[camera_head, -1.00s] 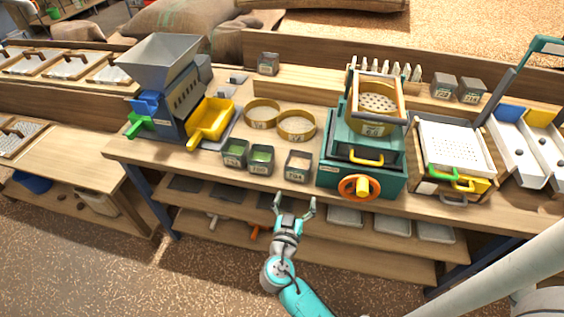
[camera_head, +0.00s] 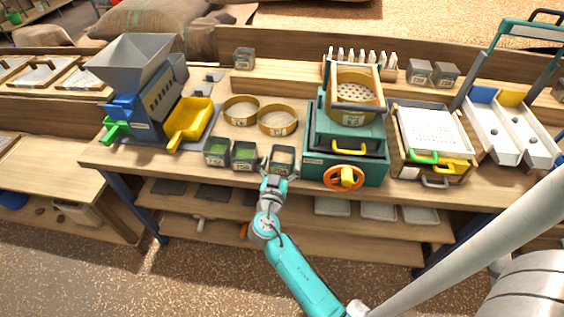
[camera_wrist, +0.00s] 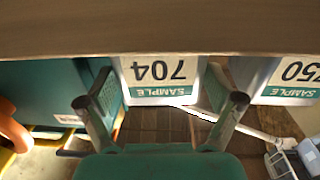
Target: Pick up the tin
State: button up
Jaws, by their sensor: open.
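A small grey square tin (camera_head: 282,158) with a label stands near the front edge of the workbench, left of the teal machine. My gripper (camera_head: 276,181) is open right at the front of this tin in the head view. In the wrist view the tin shows between the two fingers of my gripper (camera_wrist: 162,80); I cannot tell whether they touch it. Two similar tins with green contents, a near one (camera_head: 243,154) and a farther one (camera_head: 216,151), stand to its left.
The teal machine (camera_head: 345,165) with an orange handwheel stands close on the right. Two round sieves (camera_head: 278,120) lie behind the tins. The bench edge (camera_head: 225,176) runs just in front, with shelves below. Other tins (camera_head: 419,71) stand on the raised shelf behind.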

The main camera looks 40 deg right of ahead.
jog(key=x, duration=0.2)
jog(key=shift+w+d, duration=0.25)
jog(key=shift+d, duration=0.05)
jog(key=c, duration=1.1)
jog(key=shift+r, duration=0.1)
jog(key=shift+r, duration=0.1)
